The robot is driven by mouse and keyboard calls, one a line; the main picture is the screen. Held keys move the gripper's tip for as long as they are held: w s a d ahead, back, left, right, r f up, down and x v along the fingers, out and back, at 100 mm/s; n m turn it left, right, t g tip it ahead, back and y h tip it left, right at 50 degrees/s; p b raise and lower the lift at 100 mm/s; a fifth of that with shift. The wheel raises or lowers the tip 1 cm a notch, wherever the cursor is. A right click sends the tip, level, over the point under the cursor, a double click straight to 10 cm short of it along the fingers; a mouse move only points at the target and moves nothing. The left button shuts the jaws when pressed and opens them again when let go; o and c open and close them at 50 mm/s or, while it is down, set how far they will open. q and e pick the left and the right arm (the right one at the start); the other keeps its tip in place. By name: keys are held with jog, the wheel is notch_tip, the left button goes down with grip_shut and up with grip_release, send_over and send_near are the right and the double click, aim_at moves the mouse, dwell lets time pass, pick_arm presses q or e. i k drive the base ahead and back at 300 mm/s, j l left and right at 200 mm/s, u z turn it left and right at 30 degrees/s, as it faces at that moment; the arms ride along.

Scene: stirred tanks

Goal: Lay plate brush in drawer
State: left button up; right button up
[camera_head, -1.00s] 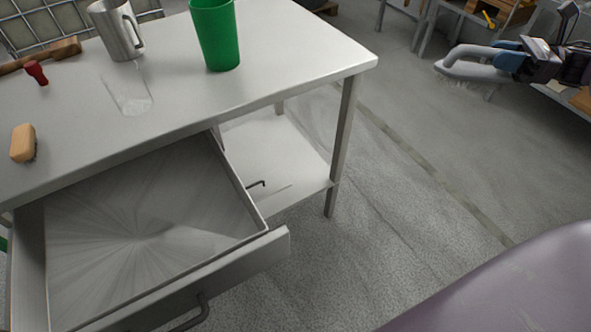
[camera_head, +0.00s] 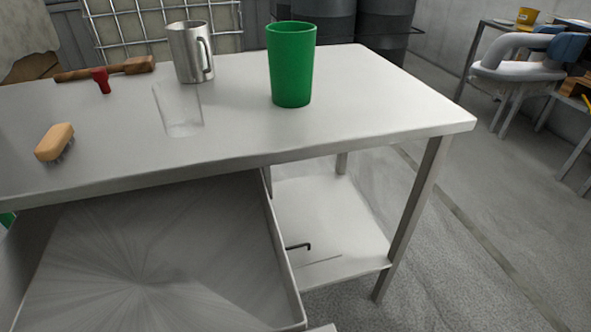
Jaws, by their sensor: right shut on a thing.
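The plate brush (camera_head: 512,50) is at the upper right, a grey piece with a thick curved handle and pale bristles facing down. My right gripper (camera_head: 563,46), with blue fingers, is shut on it and holds it in the air, well to the right of the table. The drawer (camera_head: 160,260) is pulled open below the table's front edge at the lower left, and its visible inside is empty. The drawer's front is mostly cut off by the picture's bottom edge. My left gripper is out of view.
On the steel table (camera_head: 370,95) stand a green cup (camera_head: 291,65), a metal mug (camera_head: 190,52) and a clear glass (camera_head: 179,110). A tan brush (camera_head: 54,142), a red-capped object (camera_head: 101,81) and a wooden mallet (camera_head: 105,69) lie at left. A lower shelf (camera_head: 335,225) is right of the drawer.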

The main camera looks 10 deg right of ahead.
aim_at(87, 282)
jog(key=j+z, duration=0.1)
jog(key=j, duration=1.3)
jog(key=j+z, duration=0.15)
jog(key=j, duration=0.55)
jog(key=k+j, duration=0.15)
jog(key=j, duration=0.5)
jog(key=j+z, duration=0.15)
jog(key=j, duration=0.55)
jog(key=k+j+z, duration=0.1)
jog(key=j, duration=0.6)
jog(key=k, duration=0.05)
